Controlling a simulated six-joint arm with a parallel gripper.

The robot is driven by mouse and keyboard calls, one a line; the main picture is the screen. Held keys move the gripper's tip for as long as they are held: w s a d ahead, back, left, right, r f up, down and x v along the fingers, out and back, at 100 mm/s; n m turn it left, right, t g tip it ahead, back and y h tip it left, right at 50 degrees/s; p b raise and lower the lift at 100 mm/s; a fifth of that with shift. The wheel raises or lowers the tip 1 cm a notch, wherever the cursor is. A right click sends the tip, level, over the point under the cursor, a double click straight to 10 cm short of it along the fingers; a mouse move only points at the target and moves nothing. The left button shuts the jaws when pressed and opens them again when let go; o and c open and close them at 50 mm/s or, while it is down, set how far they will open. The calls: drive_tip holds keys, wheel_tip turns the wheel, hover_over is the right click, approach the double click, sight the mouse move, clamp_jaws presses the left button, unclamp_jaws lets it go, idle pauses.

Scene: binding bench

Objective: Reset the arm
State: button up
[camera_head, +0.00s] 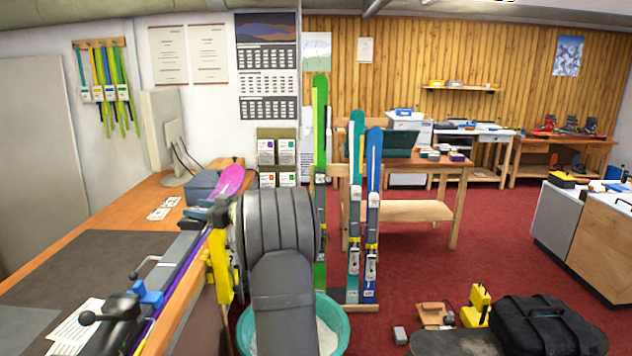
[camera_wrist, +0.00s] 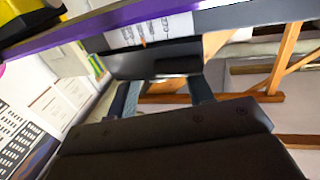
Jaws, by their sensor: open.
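In the wrist view my gripper (camera_wrist: 164,92) shows as two dark fingers standing apart, with nothing clearly held between them. In the head view my dark grey arm rises in front of the bench's right edge and hides the gripper. A purple ski (camera_head: 193,254) lies along the wooden bench (camera_head: 85,232), just left of my arm, with a yellow clamp (camera_head: 219,262) at its side. The ski's purple edge also crosses the top of the wrist view (camera_wrist: 105,27), close to my gripper. I cannot tell whether they touch.
Green, teal and blue skis (camera_head: 372,215) stand upright just right of my arm. A teal tub (camera_head: 337,325) is on the floor behind my arm's lower part. A black bag (camera_head: 543,325) lies at the front right. Red floor is open between the bag and the back tables.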

drive_tip(key=m+t+h, duration=0.1)
drive_tip(key=t, duration=0.1)
drive_tip(key=m+t+h, duration=0.1)
drive_tip(key=m+t, duration=0.1)
drive_tip(key=t, duration=0.1)
drive_tip(key=m+t+h, duration=0.1)
drive_tip(key=m+t, duration=0.1)
drive_tip(key=shift+s+a+h, duration=0.2)
drive_tip(key=shift+s+h, duration=0.1)
drive_tip(key=shift+s, duration=0.05)
drive_tip(key=v, duration=0.6)
drive_tip(key=shift+d, duration=0.2)
drive_tip(key=shift+s+f, duration=0.1)
